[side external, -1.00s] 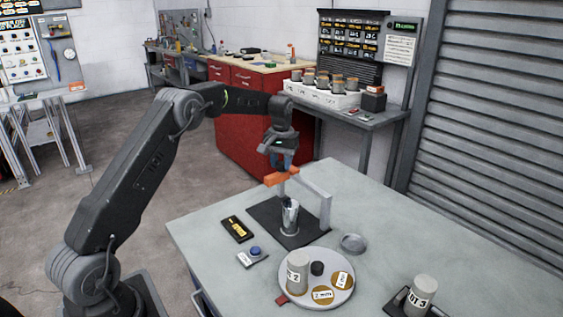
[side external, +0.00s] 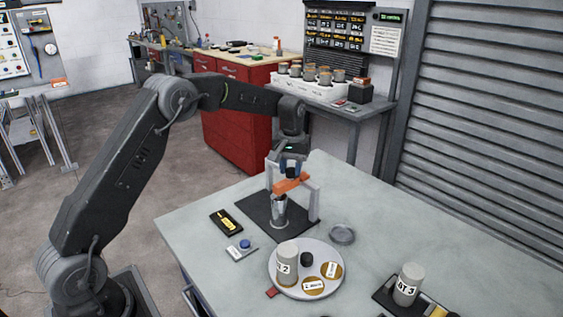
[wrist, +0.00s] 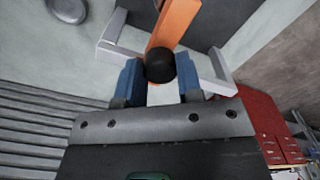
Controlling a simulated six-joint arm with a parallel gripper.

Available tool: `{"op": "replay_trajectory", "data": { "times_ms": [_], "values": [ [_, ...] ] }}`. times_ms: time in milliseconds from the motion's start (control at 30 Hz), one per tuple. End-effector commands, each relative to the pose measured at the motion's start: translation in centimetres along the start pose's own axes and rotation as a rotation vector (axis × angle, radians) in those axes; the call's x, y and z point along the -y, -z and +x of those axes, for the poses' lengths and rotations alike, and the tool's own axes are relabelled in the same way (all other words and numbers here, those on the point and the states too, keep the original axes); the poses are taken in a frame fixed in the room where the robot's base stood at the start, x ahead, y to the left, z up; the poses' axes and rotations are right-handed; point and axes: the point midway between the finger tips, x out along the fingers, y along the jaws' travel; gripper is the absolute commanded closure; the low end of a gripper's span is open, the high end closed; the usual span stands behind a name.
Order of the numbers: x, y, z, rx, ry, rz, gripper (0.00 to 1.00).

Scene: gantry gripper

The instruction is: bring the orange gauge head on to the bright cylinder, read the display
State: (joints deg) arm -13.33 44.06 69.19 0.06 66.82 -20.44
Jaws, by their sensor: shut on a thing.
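My gripper (side external: 291,171) is shut on the orange gauge head (side external: 287,184) above the dark mat (side external: 254,213). In the wrist view its blue fingers (wrist: 158,78) stand either side of a black knob (wrist: 160,65) on the orange bar (wrist: 176,22). The bright cylinder (side external: 279,214) stands upright on the mat, just below the orange head's near end. I cannot tell whether they touch. The cylinder is hidden in the wrist view. A black display with yellow marking (side external: 226,222) lies left of the mat; its reading is too small to make out.
A grey frame (side external: 315,200) stands close around the head. A blue button (side external: 244,244) on a small plate is near the mat. A round tray (side external: 274,268) holds a grey cylinder, discs and a black knob. A shallow dish (side external: 342,234) and another labelled cylinder (side external: 407,285) stand right.

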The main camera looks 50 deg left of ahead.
Motion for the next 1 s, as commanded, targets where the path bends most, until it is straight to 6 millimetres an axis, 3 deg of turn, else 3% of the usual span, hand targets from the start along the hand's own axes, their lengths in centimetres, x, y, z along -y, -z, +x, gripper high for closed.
{"op": "replay_trajectory", "data": {
  "times_ms": [267,300,533,833,1000],
  "values": [
    [-0.2,0.0,-0.1,-0.003,-0.004,0.000,1.00],
    [-0.2,0.0,-0.1,-0.003,-0.004,0.000,0.63],
    [-0.1,0.0,-0.1,-0.002,-0.003,0.000,0.41],
    [-0.1,0.0,-0.4,-0.002,-0.002,0.000,0.41],
    [-0.1,0.1,-2.5,-0.005,-0.003,0.000,0.41]
  ]
}}
